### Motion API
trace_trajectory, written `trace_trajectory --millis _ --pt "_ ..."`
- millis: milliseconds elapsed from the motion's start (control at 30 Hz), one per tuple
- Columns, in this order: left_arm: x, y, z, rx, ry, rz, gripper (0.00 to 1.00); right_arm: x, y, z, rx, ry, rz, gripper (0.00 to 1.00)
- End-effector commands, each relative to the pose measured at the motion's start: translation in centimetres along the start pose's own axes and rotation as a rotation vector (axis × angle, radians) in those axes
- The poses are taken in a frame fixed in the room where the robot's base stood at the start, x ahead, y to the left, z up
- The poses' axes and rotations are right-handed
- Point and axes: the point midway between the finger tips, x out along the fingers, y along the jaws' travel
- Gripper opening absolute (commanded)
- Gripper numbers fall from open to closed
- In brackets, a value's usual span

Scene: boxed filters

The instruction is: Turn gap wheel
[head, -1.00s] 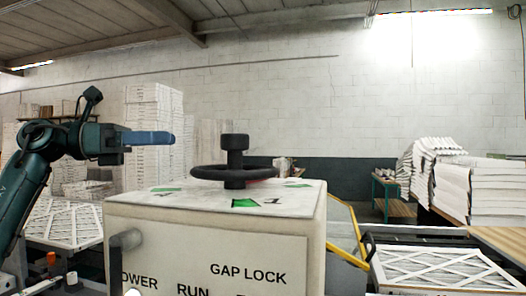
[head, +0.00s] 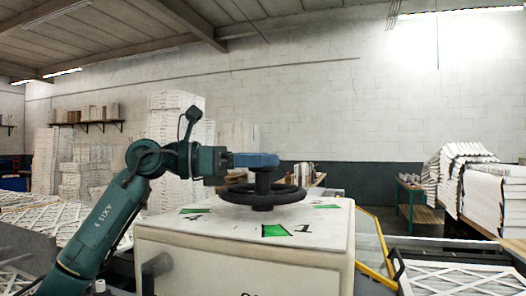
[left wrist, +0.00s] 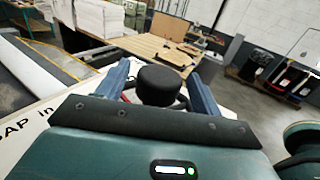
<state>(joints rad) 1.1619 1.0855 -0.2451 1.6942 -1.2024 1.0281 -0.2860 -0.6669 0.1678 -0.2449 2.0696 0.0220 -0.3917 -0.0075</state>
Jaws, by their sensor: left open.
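The gap wheel (head: 288,194) is a black handwheel lying flat on top of a white cabinet (head: 250,260), with an upright knob at its middle. Green marks and a numeral are on the cabinet top around it. My left gripper (head: 268,160) is at the knob, above the wheel's rim. In the left wrist view the black knob (left wrist: 160,86) stands between the two blue fingers, with a gap visible on each side. The fingers are open. The knob's top is mostly hidden behind the fingers in the head view. My right gripper is not in view.
A yellow rail (head: 375,248) runs beside the cabinet on the right. A grey handle (head: 155,266) sticks out from the cabinet's front left. White filters (head: 460,278) lie at lower right, and more are stacked at the back.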

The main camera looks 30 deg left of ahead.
Motion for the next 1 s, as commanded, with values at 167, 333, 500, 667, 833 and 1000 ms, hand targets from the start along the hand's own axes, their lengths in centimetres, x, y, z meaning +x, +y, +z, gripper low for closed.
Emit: trace_trajectory --millis 167,333,500,667,833,1000 --pt "0.95 -0.03 0.05 0.001 0.0 0.0 0.66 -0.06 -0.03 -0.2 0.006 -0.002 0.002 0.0" --pt "1.02 -0.02 -0.02 0.0 0.0 0.0 0.66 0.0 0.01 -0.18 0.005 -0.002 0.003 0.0" --pt "0.99 -0.02 -0.02 0.0 0.0 0.0 0.59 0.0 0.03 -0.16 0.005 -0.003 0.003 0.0" --pt "0.98 -0.01 -0.02 0.0 0.0 0.0 0.46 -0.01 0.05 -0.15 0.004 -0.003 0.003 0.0" --pt "0.97 -0.01 -0.02 0.0 0.0 0.0 0.32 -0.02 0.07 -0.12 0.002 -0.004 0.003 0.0" --pt "0.97 -0.01 -0.02 0.0 0.0 0.0 0.18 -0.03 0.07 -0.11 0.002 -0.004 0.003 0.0"
